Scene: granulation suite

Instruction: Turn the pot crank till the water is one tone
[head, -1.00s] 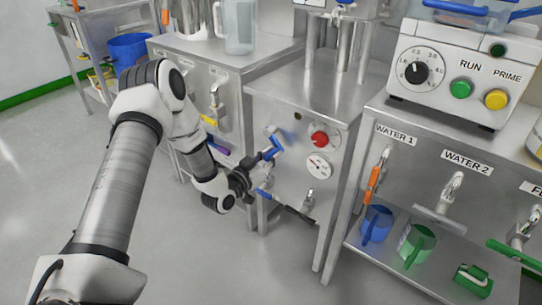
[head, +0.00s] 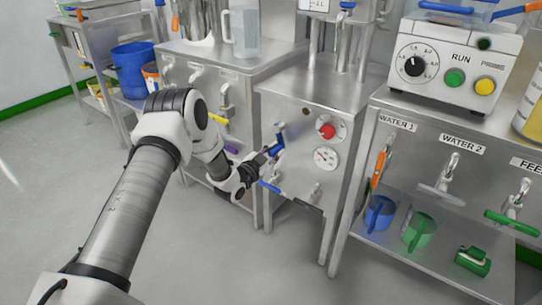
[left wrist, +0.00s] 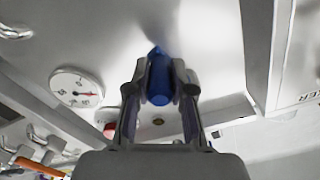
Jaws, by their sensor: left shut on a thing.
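The blue crank (head: 279,143) sticks out from the front of the steel pot cabinet (head: 305,96), left of a red knob (head: 326,131). My left gripper (head: 266,156) is at the crank's outer end. In the left wrist view, my left gripper (left wrist: 160,95) has a finger on each side of the blue crank handle (left wrist: 159,78) and is shut on it. The steel pot (head: 345,42) stands on top of the cabinet. The water inside it is hidden. My right gripper is not in view.
A round dial (head: 326,158) sits under the red knob, and a blue lever (head: 269,187) below the crank. To the right, a bench holds a blue mug (head: 379,213) and a green mug (head: 419,231) below the taps. A clear pitcher (head: 244,32) stands at left.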

